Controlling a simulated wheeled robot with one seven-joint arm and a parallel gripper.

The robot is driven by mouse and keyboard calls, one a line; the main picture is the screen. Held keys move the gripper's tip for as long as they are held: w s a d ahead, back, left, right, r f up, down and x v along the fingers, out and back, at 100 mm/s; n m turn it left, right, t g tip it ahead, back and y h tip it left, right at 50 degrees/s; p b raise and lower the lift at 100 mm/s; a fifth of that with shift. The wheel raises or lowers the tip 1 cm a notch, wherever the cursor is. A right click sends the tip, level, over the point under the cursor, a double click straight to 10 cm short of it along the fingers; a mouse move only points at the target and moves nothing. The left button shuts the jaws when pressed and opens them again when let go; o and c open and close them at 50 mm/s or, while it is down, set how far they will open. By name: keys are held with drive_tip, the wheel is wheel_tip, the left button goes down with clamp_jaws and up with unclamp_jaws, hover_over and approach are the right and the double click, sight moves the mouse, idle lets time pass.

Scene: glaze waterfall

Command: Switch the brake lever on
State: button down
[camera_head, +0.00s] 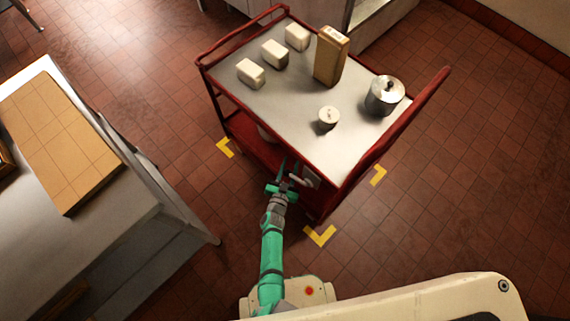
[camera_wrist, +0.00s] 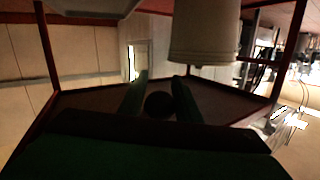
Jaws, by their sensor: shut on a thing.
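The red cart (camera_head: 331,193) stands in front of me, and the brake lever is low on its near side, mostly covered by my gripper. In the head view my green gripper (camera_head: 288,176) is at the cart's near edge, beside a pale fitting (camera_head: 309,178). In the wrist view my gripper (camera_wrist: 158,95) has a dark round knob (camera_wrist: 158,106) between its two green fingers, which I take as the lever's end. The gripper is shut on it. The picture is dark there, so the lever's angle cannot be told.
The cart's top carries several white blocks (camera_head: 273,54), a tan carton (camera_head: 331,56), a metal pot (camera_head: 384,96) and a small white jar (camera_head: 328,118). A pale container (camera_wrist: 203,32) is on the lower shelf. Yellow floor marks (camera_head: 320,236) frame the cart. A counter (camera_head: 130,211) stands left.

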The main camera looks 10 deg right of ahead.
sight(297, 179)
drive_tip(key=shift+d+r, duration=0.15)
drive_tip(key=shift+r, duration=0.05)
drive_tip(key=c, duration=1.3)
unclamp_jaws()
drive_tip(key=shift+c, duration=0.2)
drive_tip(key=shift+f, duration=0.1)
drive_tip(key=v, duration=1.1)
